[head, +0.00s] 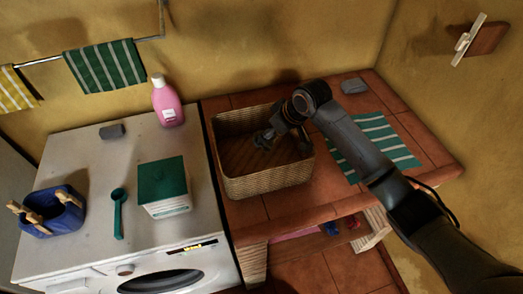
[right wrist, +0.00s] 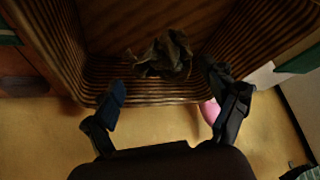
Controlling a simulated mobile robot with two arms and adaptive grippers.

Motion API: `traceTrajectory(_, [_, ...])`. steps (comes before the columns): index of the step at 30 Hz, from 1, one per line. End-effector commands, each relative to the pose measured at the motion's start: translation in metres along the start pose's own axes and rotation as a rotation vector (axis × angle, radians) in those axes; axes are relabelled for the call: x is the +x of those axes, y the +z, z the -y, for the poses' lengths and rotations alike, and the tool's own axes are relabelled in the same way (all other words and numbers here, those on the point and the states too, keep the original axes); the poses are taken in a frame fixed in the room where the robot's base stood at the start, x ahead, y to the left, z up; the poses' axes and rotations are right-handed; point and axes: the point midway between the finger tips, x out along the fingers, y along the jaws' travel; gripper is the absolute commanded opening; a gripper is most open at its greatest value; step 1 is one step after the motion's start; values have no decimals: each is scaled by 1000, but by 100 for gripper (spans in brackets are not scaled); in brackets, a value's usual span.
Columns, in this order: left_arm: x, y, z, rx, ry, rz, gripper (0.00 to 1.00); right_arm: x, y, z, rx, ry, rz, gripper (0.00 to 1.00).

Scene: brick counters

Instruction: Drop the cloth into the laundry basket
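The wicker laundry basket (head: 268,182) stands on the red-tiled counter, open side up. My right gripper (head: 264,138) reaches in from the right over the basket's opening, pointing down. In the right wrist view, the fingers of my right gripper (right wrist: 165,84) are spread wide apart. A dark, crumpled cloth (right wrist: 165,53) shows beyond the fingertips, inside the basket's outline, and neither finger appears closed on it. I cannot tell whether it rests on the basket floor. The cloth is not clearly visible in the head view. My left gripper is out of view.
A striped green towel (head: 385,146) lies flat right of the basket, with a grey object (head: 354,86) behind it. On the washing machine at left are a pink bottle (head: 167,102), a green-lidded box (head: 164,187), a teal scoop (head: 118,213) and a blue peg basket (head: 52,211).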

Motion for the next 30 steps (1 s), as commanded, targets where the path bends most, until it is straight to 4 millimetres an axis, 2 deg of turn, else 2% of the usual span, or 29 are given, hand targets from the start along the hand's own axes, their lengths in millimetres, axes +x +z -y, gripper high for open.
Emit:
traceTrajectory(14, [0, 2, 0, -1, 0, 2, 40, -4, 0, 0, 0, 1, -1, 100])
traceTrajectory(17, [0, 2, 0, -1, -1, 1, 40, -16, 0, -1, 0, 2, -2, 100])
traceTrajectory(27, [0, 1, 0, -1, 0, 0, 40, -87, -1, -1, -1, 3, -4, 100])
traceTrajectory(30, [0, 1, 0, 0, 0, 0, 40, -103, 0, -1, -1, 3, -2, 100])
